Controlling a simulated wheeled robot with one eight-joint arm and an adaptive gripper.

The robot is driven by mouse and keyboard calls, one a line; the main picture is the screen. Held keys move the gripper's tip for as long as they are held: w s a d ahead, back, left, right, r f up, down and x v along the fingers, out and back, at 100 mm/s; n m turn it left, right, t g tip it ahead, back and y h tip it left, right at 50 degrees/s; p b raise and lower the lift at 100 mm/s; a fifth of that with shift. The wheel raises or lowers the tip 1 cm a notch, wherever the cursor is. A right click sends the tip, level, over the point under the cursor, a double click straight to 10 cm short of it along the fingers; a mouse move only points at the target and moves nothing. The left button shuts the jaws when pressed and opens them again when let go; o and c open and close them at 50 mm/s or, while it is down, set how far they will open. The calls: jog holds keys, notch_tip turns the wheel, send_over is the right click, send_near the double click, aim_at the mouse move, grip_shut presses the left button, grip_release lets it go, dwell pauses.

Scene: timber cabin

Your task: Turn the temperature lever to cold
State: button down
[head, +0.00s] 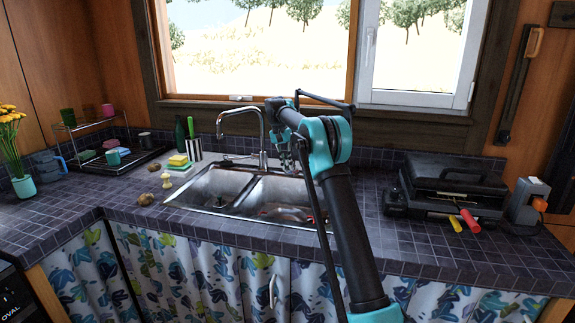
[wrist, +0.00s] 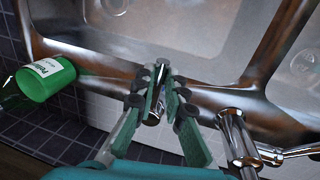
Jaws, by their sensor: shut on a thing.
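The chrome tap (head: 262,138) stands behind the double sink, its spout curving up to the left. It also shows at the right in the wrist view (wrist: 235,138). My gripper (head: 287,150) is low beside the tap, on its right in the head view. In the wrist view my gripper's fingers (wrist: 158,95) are close together around a short shiny metal piece, which looks like the temperature lever (wrist: 153,117). The fingers hide most of it, and its joint to the tap is not clear. Its current setting cannot be read.
The sink (head: 225,188) lies in front of the tap. A green bottle (wrist: 46,82) with a white label is left of the fingers in the wrist view. Sponges (head: 178,161) and a dish rack (head: 125,160) stand left. A black case (head: 445,185) sits on the right counter.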

jog(key=c, duration=1.6)
grip_release()
jog(key=shift+w+a+r, duration=0.15)
jog(key=shift+a+r, duration=0.25)
jog(key=shift+r, duration=1.55)
jog(key=shift+w+a+r, duration=0.1)
jog(key=shift+a+r, duration=0.3)
jog(key=shift+r, duration=1.55)
jog(key=shift+w+a+r, duration=0.15)
jog(key=shift+a+r, duration=0.25)
jog(key=shift+r, duration=1.55)
jog(key=shift+s, duration=0.1)
